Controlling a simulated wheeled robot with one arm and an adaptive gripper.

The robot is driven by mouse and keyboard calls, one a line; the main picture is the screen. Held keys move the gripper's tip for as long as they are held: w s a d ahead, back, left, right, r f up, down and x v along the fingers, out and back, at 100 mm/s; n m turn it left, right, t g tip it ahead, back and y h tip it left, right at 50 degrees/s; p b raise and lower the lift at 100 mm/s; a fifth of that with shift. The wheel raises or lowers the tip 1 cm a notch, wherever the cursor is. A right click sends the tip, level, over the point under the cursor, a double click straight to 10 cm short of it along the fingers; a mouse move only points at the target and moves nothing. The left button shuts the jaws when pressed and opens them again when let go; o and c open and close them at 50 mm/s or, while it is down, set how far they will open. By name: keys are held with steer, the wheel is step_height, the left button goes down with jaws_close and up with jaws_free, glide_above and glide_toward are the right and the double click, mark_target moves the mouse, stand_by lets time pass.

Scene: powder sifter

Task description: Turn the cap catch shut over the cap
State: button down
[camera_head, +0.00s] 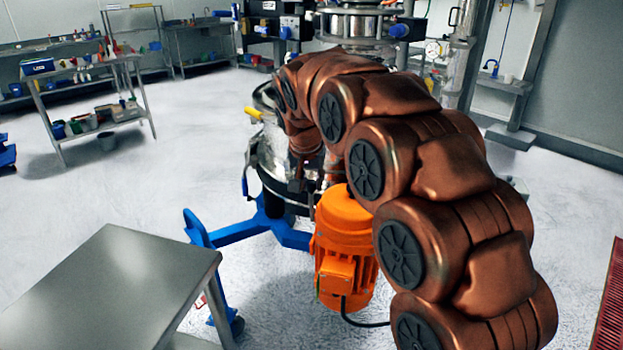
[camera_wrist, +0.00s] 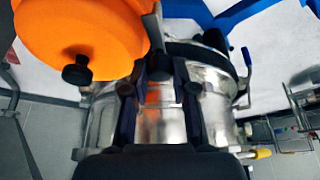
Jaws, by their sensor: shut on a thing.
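The steel sifter body (camera_head: 272,150) stands on a blue wheeled frame, partly behind my arm. Its shiny cylindrical steel parts fill the middle of the wrist view (camera_wrist: 215,85). My gripper (camera_wrist: 158,88) reaches down at the sifter's side, with its two dark fingers in front of the steel. A small dark piece (camera_wrist: 158,67), which I take for the cap catch, sits at the fingertips, and my gripper is shut on it. In the head view my gripper (camera_head: 305,180) is small and dark beside the sifter. The cap cannot be made out clearly.
An orange motor (camera_head: 342,240) is close beside my gripper; it shows at upper left in the wrist view (camera_wrist: 75,35), with a black knob (camera_wrist: 77,70) near it. A yellow-ended handle (camera_head: 253,114) sticks out. A steel table (camera_head: 115,285) stands at front left. Floor to the left is open.

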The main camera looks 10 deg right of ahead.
steer(key=n+y+p, duration=0.1)
steer(key=n, duration=0.2)
steer(key=n+y, duration=0.1)
steer(key=n, duration=0.2)
steer(key=shift+r+y+p, duration=0.15)
steer(key=shift+y+p, duration=0.15)
steer(key=shift+p, duration=0.05)
steer(key=n+y, duration=0.1)
steer(key=n, duration=0.2)
steer(key=n+g+p, duration=0.1)
steer(key=n, duration=0.2)
steer(key=shift+w+d+y, duration=0.15)
steer(key=shift+d+y, duration=0.05)
steer(key=shift+y, duration=0.2)
steer(key=shift+n, duration=0.3)
steer(key=c, duration=0.9)
jaws_free()
steer(key=shift+c, duration=0.2)
steer(key=v, duration=1.2)
